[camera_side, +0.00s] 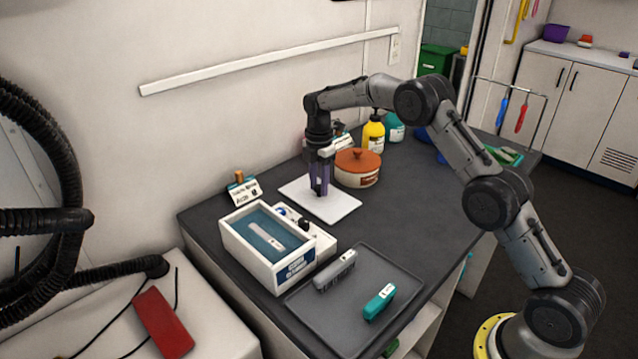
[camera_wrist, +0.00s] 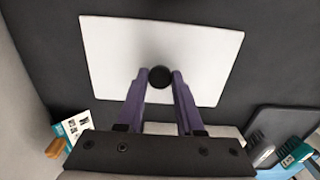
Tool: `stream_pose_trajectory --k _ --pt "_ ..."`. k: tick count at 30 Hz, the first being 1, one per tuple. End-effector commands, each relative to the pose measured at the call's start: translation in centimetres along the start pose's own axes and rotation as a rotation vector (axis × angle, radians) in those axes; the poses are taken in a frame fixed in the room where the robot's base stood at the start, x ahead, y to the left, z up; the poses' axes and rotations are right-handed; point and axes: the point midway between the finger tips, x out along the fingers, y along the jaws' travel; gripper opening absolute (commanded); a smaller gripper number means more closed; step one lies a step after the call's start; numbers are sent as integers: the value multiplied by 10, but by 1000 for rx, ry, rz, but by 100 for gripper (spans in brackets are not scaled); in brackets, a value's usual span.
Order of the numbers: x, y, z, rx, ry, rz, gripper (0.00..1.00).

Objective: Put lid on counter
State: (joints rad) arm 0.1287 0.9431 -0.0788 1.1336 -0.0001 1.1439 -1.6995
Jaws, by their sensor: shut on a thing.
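The lid (camera_side: 338,206) is a flat white rectangular plate with a small round black knob (camera_wrist: 160,77). In the side view it is level, over the dark grey counter (camera_side: 415,232) by the wall; I cannot tell whether it touches the surface. My gripper (camera_side: 320,190) points straight down over the lid, its purple fingers shut on the knob. In the wrist view the fingertips (camera_wrist: 160,75) are on either side of the knob, and the lid (camera_wrist: 205,65) spreads out around it. The gripper hides part of the lid's far edge in the side view.
An open white box (camera_side: 232,241) with blue liquid and a pale tool stands in front of the lid. A grey tray (camera_side: 352,318) holds a brush and a teal clipper. A pot with an orange lid (camera_side: 357,162) stands close behind, right. The counter's right middle is clear.

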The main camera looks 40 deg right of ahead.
Motion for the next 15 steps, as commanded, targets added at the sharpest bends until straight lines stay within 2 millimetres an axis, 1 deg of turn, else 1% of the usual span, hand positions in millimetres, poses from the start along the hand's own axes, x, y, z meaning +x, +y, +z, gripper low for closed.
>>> stream_pose_trajectory --k 7,8,12,15 --pt "2 0 0 0 0 0 0" --pt "3 0 0 0 0 0 39" --pt "2 0 0 0 0 0 65" --pt "2 0 0 0 0 0 66"
